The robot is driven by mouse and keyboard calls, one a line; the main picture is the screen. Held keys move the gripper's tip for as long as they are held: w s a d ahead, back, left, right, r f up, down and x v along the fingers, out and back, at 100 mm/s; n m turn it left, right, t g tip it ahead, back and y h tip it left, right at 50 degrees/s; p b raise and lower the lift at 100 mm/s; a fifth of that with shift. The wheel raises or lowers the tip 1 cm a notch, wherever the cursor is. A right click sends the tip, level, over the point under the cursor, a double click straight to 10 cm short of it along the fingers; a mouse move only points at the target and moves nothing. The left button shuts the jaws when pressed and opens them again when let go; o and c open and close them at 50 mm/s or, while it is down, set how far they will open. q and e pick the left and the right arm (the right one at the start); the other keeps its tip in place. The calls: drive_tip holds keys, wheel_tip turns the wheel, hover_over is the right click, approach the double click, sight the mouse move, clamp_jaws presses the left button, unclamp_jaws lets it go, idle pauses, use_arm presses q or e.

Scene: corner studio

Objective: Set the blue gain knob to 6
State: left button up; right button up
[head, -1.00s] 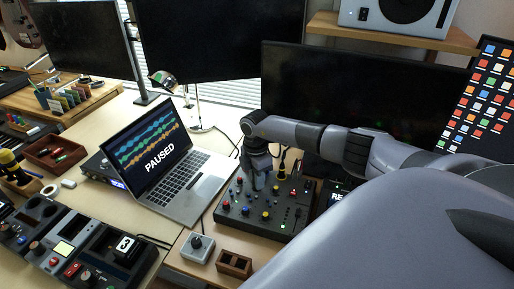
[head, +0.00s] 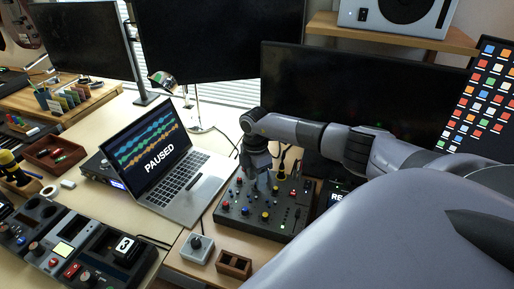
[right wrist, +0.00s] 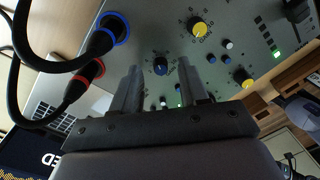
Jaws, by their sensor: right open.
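The dark mixer panel (head: 262,228) lies on the desk right of the laptop, with coloured knobs on top. In the right wrist view the blue knob (right wrist: 160,66), with a pale pointer line, shows in the gap between my fingertips. My right gripper (right wrist: 158,78) is open, with a finger on each side of the knob; I see no clear contact. In the head view my right gripper (head: 260,184) points down over the panel's back left part and hides some knobs. The scale around the blue knob is too small to read. My left gripper is out of view.
Yellow knobs (right wrist: 199,27) stand near the blue one. Black cables with a blue-ringed plug (right wrist: 113,28) and a red-ringed plug (right wrist: 92,69) rise beside my fingers. The laptop (head: 184,185) stands left of the panel. A small grey knob box (head: 197,249) sits in front.

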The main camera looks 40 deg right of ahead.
wheel_tip(320, 180, up, 6)
drive_tip(key=shift+w+d+r, duration=0.1)
drive_tip(key=shift+w+r, duration=0.05)
drive_tip(key=shift+r, duration=0.05)
idle(0.7)
